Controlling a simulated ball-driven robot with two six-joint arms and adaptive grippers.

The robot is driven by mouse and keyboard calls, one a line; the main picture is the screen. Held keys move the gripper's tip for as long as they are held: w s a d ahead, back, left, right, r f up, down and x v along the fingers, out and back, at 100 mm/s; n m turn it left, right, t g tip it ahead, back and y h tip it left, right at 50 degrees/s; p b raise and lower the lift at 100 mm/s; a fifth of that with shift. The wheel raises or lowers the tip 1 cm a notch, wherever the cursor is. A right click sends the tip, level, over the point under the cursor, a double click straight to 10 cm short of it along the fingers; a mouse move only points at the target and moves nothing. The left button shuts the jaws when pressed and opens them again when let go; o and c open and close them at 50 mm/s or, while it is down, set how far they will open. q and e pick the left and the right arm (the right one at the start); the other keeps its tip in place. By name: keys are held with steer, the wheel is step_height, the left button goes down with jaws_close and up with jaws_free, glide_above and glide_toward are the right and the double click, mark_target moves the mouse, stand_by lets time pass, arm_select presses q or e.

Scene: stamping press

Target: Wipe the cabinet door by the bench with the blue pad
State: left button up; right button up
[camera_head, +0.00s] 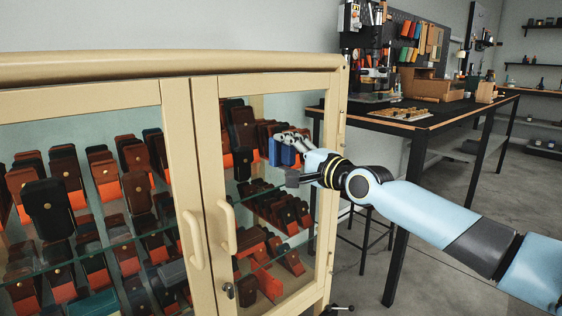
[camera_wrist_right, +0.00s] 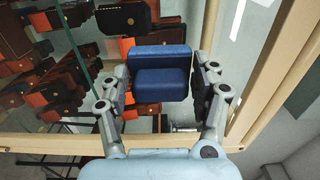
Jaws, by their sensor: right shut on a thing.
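The cabinet is pale wood with two glass doors; its right door (camera_head: 206,150) has a wooden frame and a curved handle (camera_head: 228,226). My right gripper (camera_head: 288,150) is in front of the right door's glass, near the frame's right side. It is shut on the blue pad (camera_head: 283,154), which faces the glass. In the right wrist view the blue pad (camera_wrist_right: 161,76) sits between the two fingers of the gripper (camera_wrist_right: 160,88). Whether the pad touches the glass I cannot tell. My left gripper is not in view.
Leather cases stand on glass shelves inside the cabinet. A key lock (camera_head: 228,290) sits below the handles. The black-topped bench (camera_head: 440,118) with tools and a press stands behind at the right, with a stool (camera_head: 365,225) beside it. Grey floor is open at the right.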

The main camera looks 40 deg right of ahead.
steer(key=shift+w+d+b, duration=0.1)
steer(key=shift+d+b, duration=0.45)
steer(key=shift+d, duration=0.5)
steer(key=d+b, duration=0.2)
steer(key=d, duration=0.1)
steer(key=shift+w+d, duration=0.1)
steer(key=shift+d, duration=0.15)
steer(key=s+p, duration=0.4)
steer(key=s, duration=0.2)
steer(key=shift+d, duration=0.25)
